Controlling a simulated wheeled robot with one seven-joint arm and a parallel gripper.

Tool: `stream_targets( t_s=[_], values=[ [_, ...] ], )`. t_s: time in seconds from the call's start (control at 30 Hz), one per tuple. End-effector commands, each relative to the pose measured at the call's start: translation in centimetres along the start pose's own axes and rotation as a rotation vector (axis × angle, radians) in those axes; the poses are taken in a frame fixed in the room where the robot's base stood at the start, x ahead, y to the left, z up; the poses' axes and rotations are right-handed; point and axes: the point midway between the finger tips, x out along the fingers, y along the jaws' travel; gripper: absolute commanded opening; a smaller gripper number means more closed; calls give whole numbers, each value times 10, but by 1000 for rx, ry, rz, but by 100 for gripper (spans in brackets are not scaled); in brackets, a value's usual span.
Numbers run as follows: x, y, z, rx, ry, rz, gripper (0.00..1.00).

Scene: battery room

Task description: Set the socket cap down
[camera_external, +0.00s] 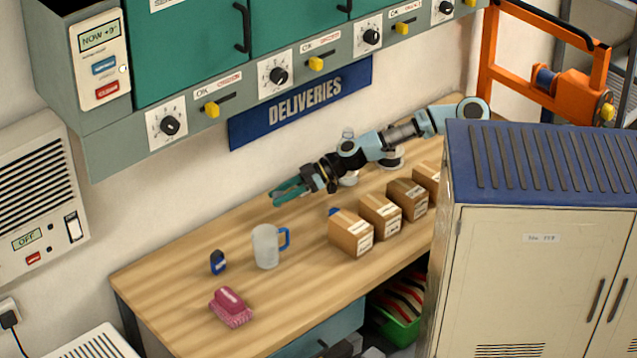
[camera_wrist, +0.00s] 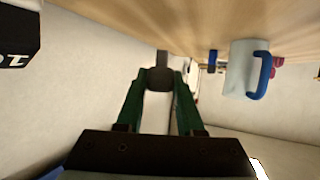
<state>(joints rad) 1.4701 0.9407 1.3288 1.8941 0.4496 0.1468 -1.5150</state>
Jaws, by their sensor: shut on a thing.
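The socket cap (camera_wrist: 160,78) is a small dark grey piece between the green fingertips of my gripper in the wrist view. My gripper (camera_wrist: 161,80) is shut on it, one finger on each side. In the external view my gripper (camera_external: 277,199) is held out over the back of the wooden bench (camera_external: 190,272), near the wall and pointing left. The cap cannot be made out there. The gripper looks to be above the bench top, apart from it. In the wrist view the bench top (camera_wrist: 190,25) runs across the upper edge.
A pale mug (camera_external: 266,246) with a blue handle stands in front of the gripper. A small dark blue item (camera_external: 218,262) and a pink brush (camera_external: 230,306) are left of it. Several cardboard boxes (camera_external: 351,234) line the right. A tall cabinet (camera_external: 530,260) hides the bench's right end.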

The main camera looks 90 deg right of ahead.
Motion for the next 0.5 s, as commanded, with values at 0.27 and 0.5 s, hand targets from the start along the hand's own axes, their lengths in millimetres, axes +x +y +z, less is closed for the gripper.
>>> stream_targets(
  t_s=[0.27, 0.5],
  values=[
    [14, -1, 32, 2, 1, -3, 0],
    [16, 0, 37, -1, 0, -1, 0]
  ],
)
